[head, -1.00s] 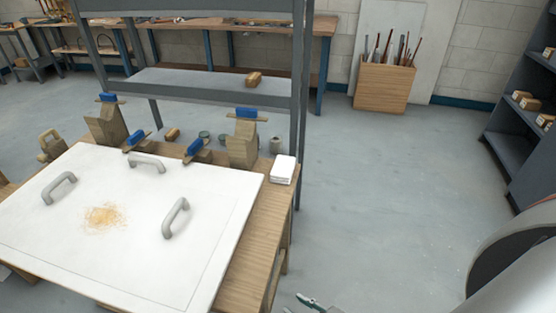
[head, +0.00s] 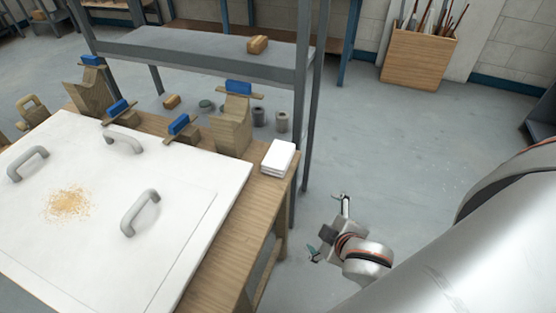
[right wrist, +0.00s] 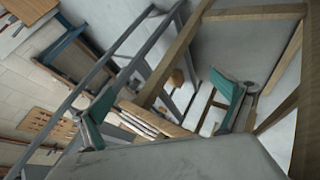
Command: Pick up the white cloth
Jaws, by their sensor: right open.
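The white cloth (head: 278,158) is a folded stack lying flat on the right edge of the wooden table (head: 232,240), beside the white board. My right gripper (head: 328,225) is to the right of the table, past its edge and apart from the cloth. In the right wrist view its two green-padded fingers (right wrist: 165,112) are spread wide with nothing between them. My left gripper is not in view.
A white board (head: 185,235) with grey handles and a patch of yellowish crumbs (head: 68,204) covers much of the table. Wooden blocks with blue tops (head: 232,125) stand behind it. A grey shelf rack (head: 200,52) rises behind the table.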

